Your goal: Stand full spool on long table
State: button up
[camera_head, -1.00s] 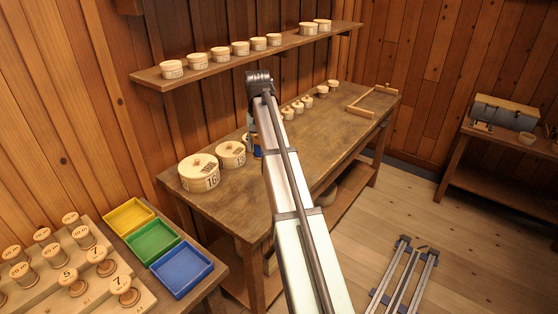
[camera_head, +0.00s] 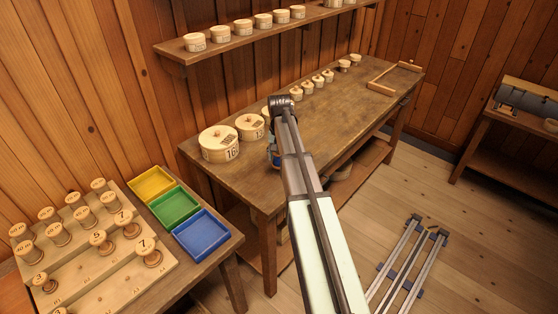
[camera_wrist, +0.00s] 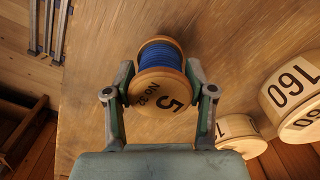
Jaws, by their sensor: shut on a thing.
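The full spool (camera_wrist: 160,85) has pale wooden ends and dark blue thread; its near end reads 5 and No 32. In the wrist view my gripper (camera_wrist: 160,72) is shut on it, one finger on each side. In the head view my gripper (camera_head: 273,156) is low by the near part of the long table (camera_head: 350,112), mostly hidden behind my arm, with a bit of blue showing. The brown table top also fills much of the wrist view (camera_wrist: 90,95). I cannot tell whether the spool touches the table.
A large round box (camera_head: 219,144) marked 160 and a smaller one (camera_head: 249,128) stand close to my gripper. Smaller boxes line the table's back. A wooden frame (camera_head: 395,77) lies at the far end. Yellow, green and blue trays (camera_head: 202,235) and a spool board (camera_head: 100,265) are at left.

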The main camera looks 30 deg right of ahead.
aim_at(279, 161)
jog(key=shift+f+p, duration=0.35)
jog(key=shift+f, duration=1.2)
jog(key=shift+f, duration=0.2)
jog(key=o, duration=1.1)
jog(key=shift+o, duration=0.2)
jog(key=shift+r, duration=0.1)
notch_tip(279, 161, up, 12)
jog(key=b, duration=0.3)
jog(key=shift+r+b, duration=0.15)
jog(key=shift+b, duration=0.25)
